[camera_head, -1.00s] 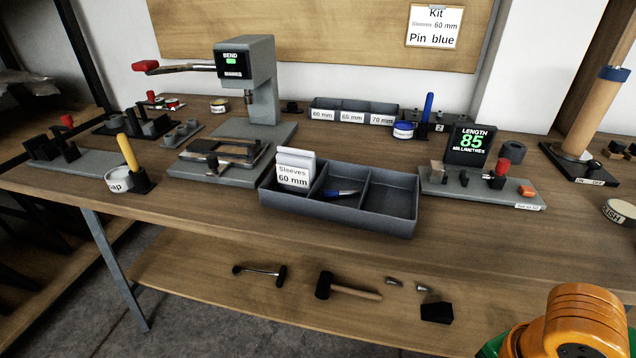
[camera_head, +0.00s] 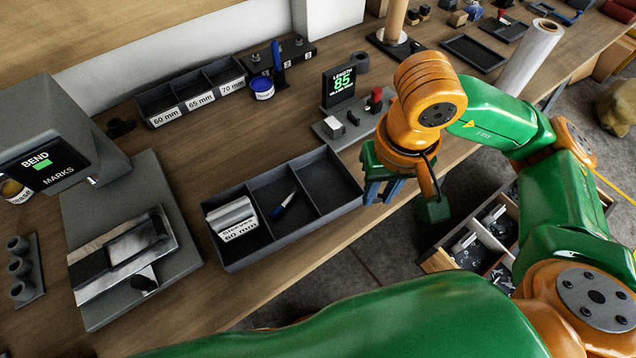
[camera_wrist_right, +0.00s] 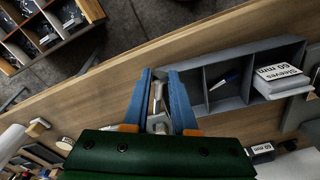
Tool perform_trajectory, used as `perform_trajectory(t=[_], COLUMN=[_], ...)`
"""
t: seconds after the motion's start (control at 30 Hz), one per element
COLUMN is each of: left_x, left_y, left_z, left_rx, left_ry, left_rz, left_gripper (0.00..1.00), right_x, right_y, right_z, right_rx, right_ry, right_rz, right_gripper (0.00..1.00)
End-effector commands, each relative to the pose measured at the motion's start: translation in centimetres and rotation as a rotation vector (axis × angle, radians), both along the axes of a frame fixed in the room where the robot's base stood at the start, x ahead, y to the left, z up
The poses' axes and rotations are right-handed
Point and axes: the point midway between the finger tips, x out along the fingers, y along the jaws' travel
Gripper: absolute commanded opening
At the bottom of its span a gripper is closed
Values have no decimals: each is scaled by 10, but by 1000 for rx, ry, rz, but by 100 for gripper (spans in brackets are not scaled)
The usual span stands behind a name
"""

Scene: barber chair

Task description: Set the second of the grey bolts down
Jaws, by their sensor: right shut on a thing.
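My right gripper (camera_head: 383,188) is at the table's front edge, just beyond the right end of the grey three-part tray (camera_head: 290,237). In the right wrist view its blue fingers (camera_wrist_right: 160,85) are shut on a grey bolt (camera_wrist_right: 158,98), with the shank pointing away from the palm. In that view the fingers are close beside the end wall of the tray (camera_wrist_right: 235,103). The compartment at that end is empty. The bolt is hidden in the head view. My left gripper is not in view. No other bolt can be made out.
The length gauge (camera_head: 340,86) stands behind my right gripper. A bending press (camera_head: 50,135) is at the left. A wooden parts box (camera_head: 440,262) sits below, off the table's front.

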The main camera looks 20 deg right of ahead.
Motion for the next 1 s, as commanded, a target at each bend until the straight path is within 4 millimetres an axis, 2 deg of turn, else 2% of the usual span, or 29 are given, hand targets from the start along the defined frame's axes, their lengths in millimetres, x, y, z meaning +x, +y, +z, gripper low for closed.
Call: perform_trajectory(t=[0.13,0.2,0.33,0.47,0.53,0.63,1.0], left_x=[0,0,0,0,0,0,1], left_y=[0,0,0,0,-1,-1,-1], left_z=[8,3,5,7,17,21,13], left_rx=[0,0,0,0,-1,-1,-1], left_ry=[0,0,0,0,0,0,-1], left_rz=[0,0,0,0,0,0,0], left_gripper=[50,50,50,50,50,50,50], right_x=[38,50,66,75,74,75,76], right_y=[31,39,49,55,54,54,54], right_z=[-24,-47,-65,-79,-91,-106,-114], right_rx=[4,3,2,0,-2,0,0], right_ry=[12,13,6,5,9,4,-1], right_rz=[1,0,-1,0,-1,-2,-1], right_gripper=[0,0,0,0,0,0,0])
